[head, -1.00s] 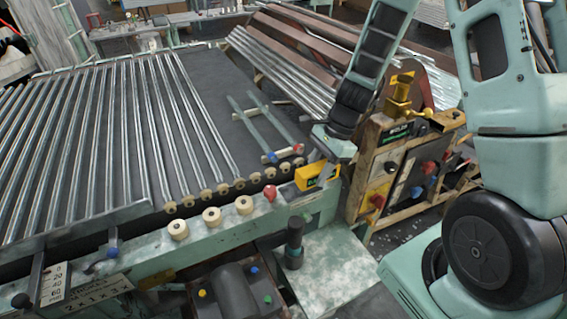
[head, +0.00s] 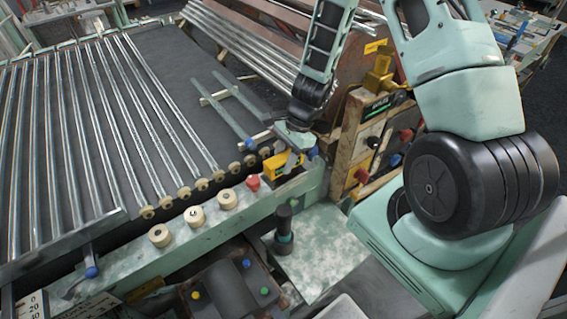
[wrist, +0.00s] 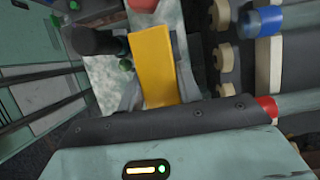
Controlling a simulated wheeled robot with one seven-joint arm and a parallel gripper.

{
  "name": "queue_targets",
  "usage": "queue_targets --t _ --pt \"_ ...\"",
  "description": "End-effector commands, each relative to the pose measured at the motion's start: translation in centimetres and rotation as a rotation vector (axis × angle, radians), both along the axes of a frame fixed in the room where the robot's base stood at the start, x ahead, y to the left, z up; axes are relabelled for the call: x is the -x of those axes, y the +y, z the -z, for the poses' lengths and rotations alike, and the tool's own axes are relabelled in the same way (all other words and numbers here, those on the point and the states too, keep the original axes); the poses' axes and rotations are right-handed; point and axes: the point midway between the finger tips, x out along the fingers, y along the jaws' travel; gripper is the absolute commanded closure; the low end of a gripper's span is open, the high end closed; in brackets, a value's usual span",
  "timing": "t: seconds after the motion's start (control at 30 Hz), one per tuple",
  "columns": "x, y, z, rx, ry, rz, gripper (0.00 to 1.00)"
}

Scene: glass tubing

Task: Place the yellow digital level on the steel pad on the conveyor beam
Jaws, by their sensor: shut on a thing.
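The yellow digital level (head: 283,165) is in my gripper (head: 291,158), at the near beam edge just right of a red knob (head: 253,183). In the wrist view the level (wrist: 154,65) is a plain yellow block between the two fingers of my gripper (wrist: 157,88), which are shut on it. The pale green conveyor beam (head: 185,250) runs beneath. The steel pad is mostly hidden by the level and gripper, and I cannot tell whether the level touches it.
Wooden rollers (head: 195,216) line the beam to the left, and glass tubes (head: 125,125) lie beyond. A black-topped post (head: 284,228) stands in front. A wooden panel with knobs (head: 370,140) stands close on the right.

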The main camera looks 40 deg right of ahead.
Motion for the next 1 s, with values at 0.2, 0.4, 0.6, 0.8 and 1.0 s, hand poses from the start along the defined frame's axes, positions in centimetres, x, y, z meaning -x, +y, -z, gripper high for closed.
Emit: queue_targets --t 0.2,0.4,0.6,0.8,1.0 --pt "0.0 0.0 2.0 -0.001 0.0 0.0 1.0" --pt "0.0 0.0 2.1 0.0 -0.001 -0.001 1.0" --pt "0.0 0.0 2.5 0.0 -0.001 0.0 0.63" --pt "0.0 0.0 2.4 0.0 -0.001 0.0 0.44" --pt "0.0 0.0 2.1 0.0 -0.001 0.0 0.44"
